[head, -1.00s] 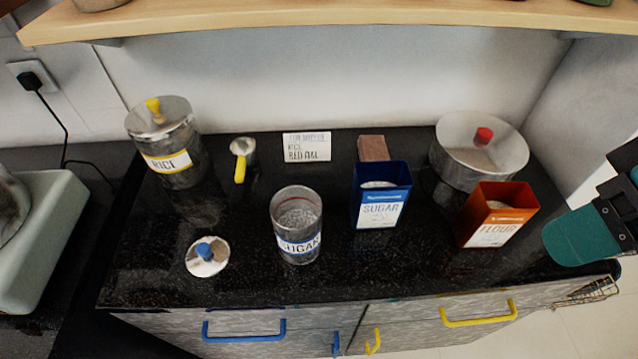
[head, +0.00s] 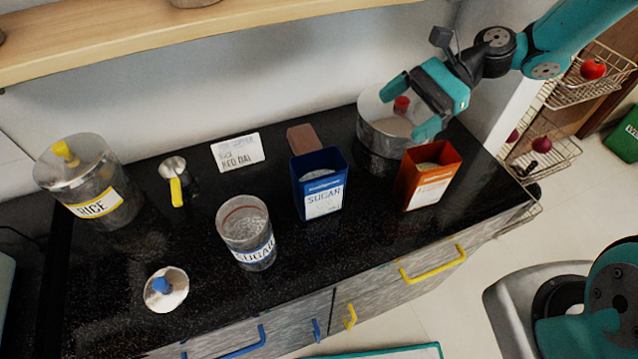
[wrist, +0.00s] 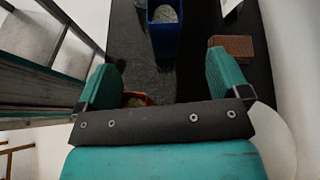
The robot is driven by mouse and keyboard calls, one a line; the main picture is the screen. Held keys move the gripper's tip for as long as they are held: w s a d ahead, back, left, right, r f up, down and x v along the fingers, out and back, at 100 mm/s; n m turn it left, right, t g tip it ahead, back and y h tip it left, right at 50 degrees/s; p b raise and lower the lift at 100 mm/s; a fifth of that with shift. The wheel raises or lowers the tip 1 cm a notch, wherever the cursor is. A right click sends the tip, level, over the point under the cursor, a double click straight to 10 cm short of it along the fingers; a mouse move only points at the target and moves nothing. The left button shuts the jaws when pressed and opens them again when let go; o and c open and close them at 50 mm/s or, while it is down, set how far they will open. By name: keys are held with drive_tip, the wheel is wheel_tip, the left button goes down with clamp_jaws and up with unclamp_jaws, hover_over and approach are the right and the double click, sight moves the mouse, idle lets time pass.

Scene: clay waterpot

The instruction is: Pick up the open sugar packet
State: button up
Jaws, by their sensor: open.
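The open sugar packet is a blue box (head: 320,187) with a white label, standing upright on the black counter with white sugar showing in its open top. In the wrist view the blue packet (wrist: 164,28) shows at the top, beyond the fingers. My gripper (head: 408,105) is open and empty, above the counter's back right by the steel pot, to the right of the packet and apart from it. The wrist view shows its two teal fingers (wrist: 162,78) spread wide with nothing between them at the tips.
An orange flour packet (head: 427,176) stands right of the sugar packet, and a steel pot (head: 386,135) is behind it. A brown block (head: 304,139) is behind the sugar packet. A glass sugar jar (head: 246,233) stands left. A wooden shelf (head: 130,38) overhangs the back.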

drive_tip(key=d+f+m, duration=0.1)
drive_tip(key=f+m, duration=0.1)
drive_tip(key=y+p, duration=0.1)
drive_tip(key=p, duration=0.1)
approach(326, 164)
drive_tip(key=s+a+r, duration=0.2)
drive_tip(key=s+a, duration=0.2)
drive_tip(key=shift+p+x, duration=1.1)
drive_tip(key=shift+x, duration=1.85)
drive_tip(key=shift+f, duration=0.1)
drive_tip(key=c, duration=1.6)
wheel_tip(326, 164, up, 20)
drive_tip(key=shift+r+b, duration=0.1)
drive_tip(key=shift+b, duration=0.6)
